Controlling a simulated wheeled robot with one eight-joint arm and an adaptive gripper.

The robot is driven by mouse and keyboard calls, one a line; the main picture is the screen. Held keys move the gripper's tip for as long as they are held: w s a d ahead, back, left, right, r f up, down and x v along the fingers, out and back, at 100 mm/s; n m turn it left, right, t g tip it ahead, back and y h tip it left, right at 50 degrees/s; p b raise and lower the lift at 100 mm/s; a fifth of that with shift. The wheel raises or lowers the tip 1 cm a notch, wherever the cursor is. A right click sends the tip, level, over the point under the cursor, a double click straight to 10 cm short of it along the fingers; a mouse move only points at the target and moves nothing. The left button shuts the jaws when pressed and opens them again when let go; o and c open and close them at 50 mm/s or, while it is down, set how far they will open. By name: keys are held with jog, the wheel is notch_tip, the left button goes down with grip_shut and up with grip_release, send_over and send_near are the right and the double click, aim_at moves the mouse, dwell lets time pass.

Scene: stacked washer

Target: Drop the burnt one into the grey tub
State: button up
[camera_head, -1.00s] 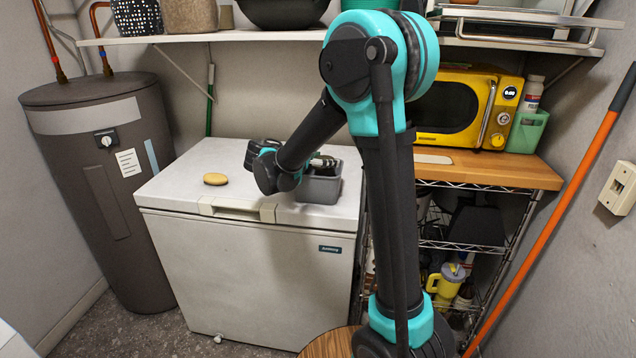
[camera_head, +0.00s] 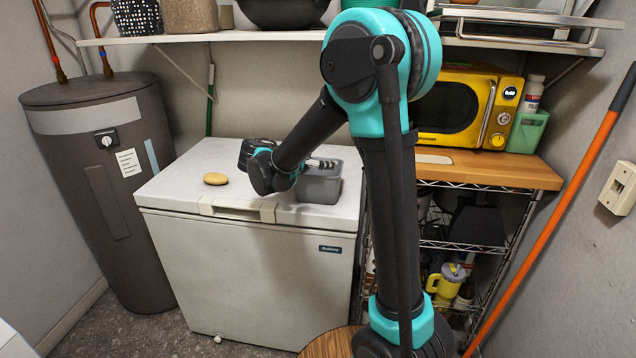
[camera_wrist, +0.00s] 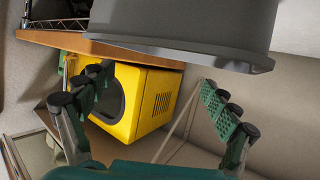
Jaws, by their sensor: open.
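The grey tub (camera_head: 319,187) stands on the white freezer lid, and its wall also shows large at the top of the wrist view (camera_wrist: 200,30). My gripper (camera_head: 322,163) is at the tub's rim, with its fingers reaching over the opening from the left. In the wrist view my gripper (camera_wrist: 157,92) has its fingers wide apart and nothing between them. A pale tan, bun-like round thing (camera_head: 215,179) lies on the lid to the left and does not look burnt. No burnt one shows clearly; the tub's inside is mostly hidden.
The white freezer (camera_head: 245,265) has free lid space around the tan thing. A yellow microwave (camera_head: 450,108) stands on a wooden-topped rack (camera_head: 500,172) to the right. A loaded shelf (camera_head: 260,37) runs above. A brown tank (camera_head: 95,190) stands at left.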

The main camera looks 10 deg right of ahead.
jog(key=v, duration=1)
jog(key=shift+a, duration=0.1)
